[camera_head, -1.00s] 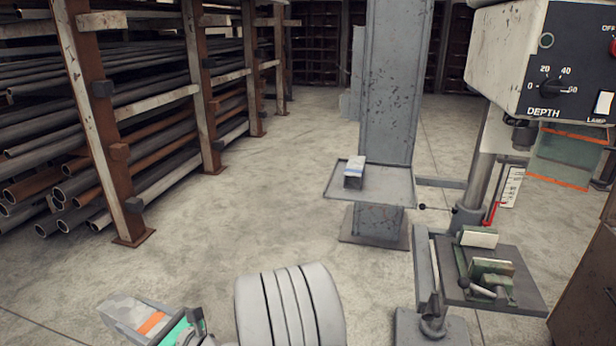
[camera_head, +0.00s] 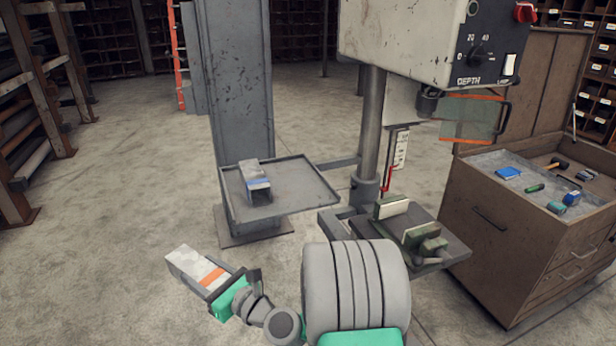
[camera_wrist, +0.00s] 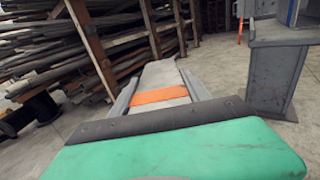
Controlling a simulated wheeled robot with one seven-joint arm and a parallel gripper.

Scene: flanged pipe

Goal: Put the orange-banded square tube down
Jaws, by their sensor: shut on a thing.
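The orange-banded square tube (camera_head: 193,262) is grey with an orange band near my gripper. My gripper (camera_head: 220,284) is shut on it, at the lower left of the head view, and holds it clear of the floor. In the wrist view the tube (camera_wrist: 160,76) points away between the two fingers of my gripper (camera_wrist: 162,92). A grey tray (camera_head: 300,185) on a column stands beyond and to the right of the held tube. A blue-banded square tube (camera_head: 255,179) lies on the left part of this tray.
A drill press (camera_head: 430,40) with a vise (camera_head: 408,228) on its table stands right of the tray. A wooden tool cabinet (camera_head: 530,235) is at the right. Pipe racks (camera_head: 40,110) are at the left. The tray's right part is bare.

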